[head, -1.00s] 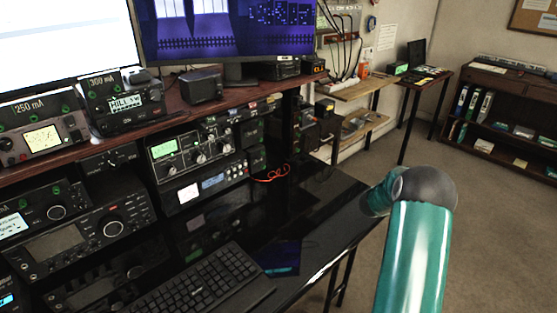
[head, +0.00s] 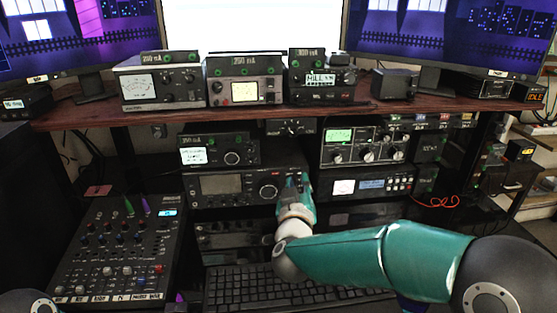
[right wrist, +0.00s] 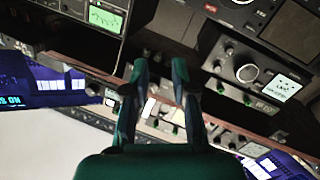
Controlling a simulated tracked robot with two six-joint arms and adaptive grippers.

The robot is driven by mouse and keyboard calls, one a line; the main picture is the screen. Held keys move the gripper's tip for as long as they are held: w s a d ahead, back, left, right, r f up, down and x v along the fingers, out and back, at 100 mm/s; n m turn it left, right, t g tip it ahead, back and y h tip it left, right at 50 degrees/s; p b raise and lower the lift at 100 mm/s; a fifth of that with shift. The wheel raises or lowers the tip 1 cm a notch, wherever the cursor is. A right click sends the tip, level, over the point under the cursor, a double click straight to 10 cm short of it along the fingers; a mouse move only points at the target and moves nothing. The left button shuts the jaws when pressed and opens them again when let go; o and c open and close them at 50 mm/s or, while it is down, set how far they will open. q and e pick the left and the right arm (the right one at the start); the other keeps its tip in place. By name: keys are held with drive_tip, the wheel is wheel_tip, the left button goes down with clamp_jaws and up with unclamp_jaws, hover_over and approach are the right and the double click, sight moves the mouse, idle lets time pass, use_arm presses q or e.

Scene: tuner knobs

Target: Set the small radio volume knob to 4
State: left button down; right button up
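A small black radio (head: 218,150) with a lit white screen stands on top of a larger black radio (head: 222,186). The small radio has a round dial (head: 232,158) and smaller knobs. It also shows in the right wrist view (right wrist: 262,80), with its lit screen, round dial and a row of small knobs. Which knob is volume, and its setting, are too small to read. My right gripper (head: 297,184) is in front of the larger radio's right end, right of the small radio. Its fingers (right wrist: 160,68) are apart with nothing between them. My left gripper is not visible.
A mixer (head: 115,250) lies at left and a keyboard (head: 300,290) in front. A radio with a green display (head: 362,147) stands right of my gripper. A wooden shelf (head: 270,113) with several instruments runs above. The gaps between the stacked devices are narrow.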

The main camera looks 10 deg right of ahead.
drive_tip(key=s+a+r+n+t+y, duration=0.1)
drive_tip(key=s+a+n+y, duration=0.15)
drive_tip(key=a, duration=0.25)
drive_tip(key=s+a+r+n+y, duration=0.1)
drive_tip(key=a+n, duration=0.2)
drive_tip(key=a, duration=0.2)
drive_tip(key=p, duration=0.2)
approach(251, 151)
drive_tip(key=shift+m, duration=0.25)
drive_tip(key=w, duration=0.8)
drive_tip(key=shift+w+d, duration=0.1)
drive_tip(key=shift+w, duration=0.2)
clamp_jaws()
